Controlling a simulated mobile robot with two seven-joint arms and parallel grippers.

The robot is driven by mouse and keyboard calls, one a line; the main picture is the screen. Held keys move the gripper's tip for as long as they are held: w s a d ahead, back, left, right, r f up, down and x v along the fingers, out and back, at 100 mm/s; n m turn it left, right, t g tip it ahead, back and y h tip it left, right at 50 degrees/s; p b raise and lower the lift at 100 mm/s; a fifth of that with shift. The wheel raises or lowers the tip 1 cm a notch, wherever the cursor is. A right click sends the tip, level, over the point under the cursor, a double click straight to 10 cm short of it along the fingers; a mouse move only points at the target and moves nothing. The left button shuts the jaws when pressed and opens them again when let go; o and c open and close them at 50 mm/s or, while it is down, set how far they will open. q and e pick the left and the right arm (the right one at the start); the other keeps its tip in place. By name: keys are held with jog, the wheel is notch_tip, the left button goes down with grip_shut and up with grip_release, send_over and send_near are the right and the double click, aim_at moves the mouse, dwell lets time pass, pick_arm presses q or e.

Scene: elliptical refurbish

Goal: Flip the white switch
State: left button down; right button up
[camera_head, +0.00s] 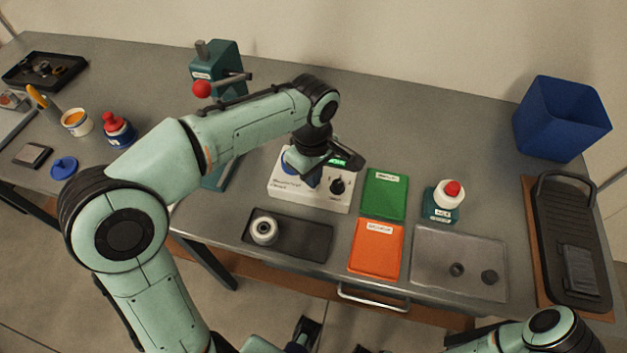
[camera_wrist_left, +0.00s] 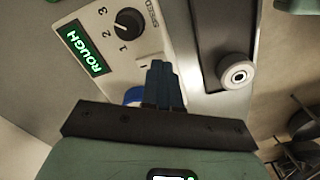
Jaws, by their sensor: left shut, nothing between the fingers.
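A white control box (camera_head: 283,196) stands on the grey bench, with a green display, a black knob and a blue round part. In the left wrist view the display reads ROUGH and the black knob (camera_wrist_left: 128,23) is marked SPEED. My left gripper (camera_head: 313,178) is over the box with its fingers pointing down; they also show in the left wrist view (camera_wrist_left: 163,72). The fingers are shut and empty, close to the box face between the knob and the blue part (camera_wrist_left: 134,95). Contact cannot be told.
In front of the box is a black tray (camera_head: 300,238) with a white roller. A teal press with a red ball (camera_head: 201,89) stands behind left.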

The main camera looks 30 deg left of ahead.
pick_arm(q)
jog(key=shift+f+b, duration=0.6)
jog(key=shift+f, duration=0.3)
pick_arm(e)
jog(key=shift+s+f, duration=0.2)
jog(key=shift+f, duration=0.45)
pick_arm(q)
jog(key=shift+r, duration=0.15)
pick_arm(e)
jog(key=shift+r, duration=0.15)
pick_arm(q)
notch_tip(320, 180, up, 7)
jog(key=p, duration=0.5)
jog(key=shift+p, duration=0.4)
pick_arm(e)
notch_tip(320, 180, up, 6)
jog(key=w, duration=0.2)
jog(key=shift+w, duration=0.15)
